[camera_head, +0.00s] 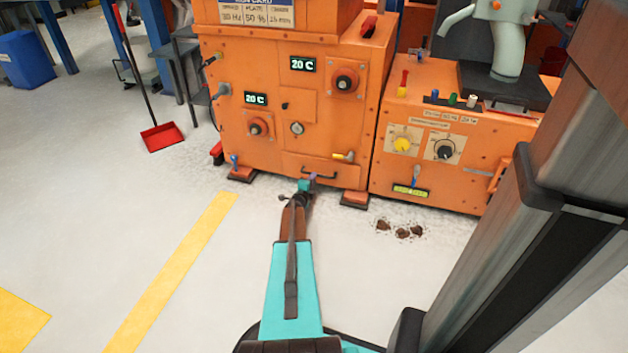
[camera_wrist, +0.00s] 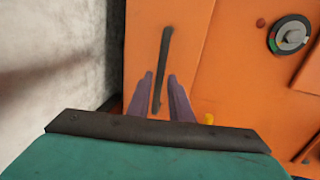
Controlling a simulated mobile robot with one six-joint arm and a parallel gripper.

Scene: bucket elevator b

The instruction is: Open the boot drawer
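The boot drawer (camera_head: 322,168) is an orange panel low on the front of the orange machine, and it looks shut. Its dark bar handle (camera_head: 325,177) runs across the panel in the head view. In the wrist view the handle (camera_wrist: 164,55) looks nearly upright on the orange drawer front (camera_wrist: 192,45). My gripper (camera_head: 308,178) is at the left part of the handle. Its two purple fingers (camera_wrist: 160,76) are apart, with the handle showing between them. I cannot tell whether either finger touches it.
A yellow-handled lever (camera_head: 343,156) sits just above the drawer's right side. Orange feet (camera_head: 242,174) (camera_head: 355,199) stand under the machine. Brown clumps (camera_head: 402,232) lie on the floor at right. A second orange unit (camera_head: 450,140) stands close right. Floor in front is mostly clear.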

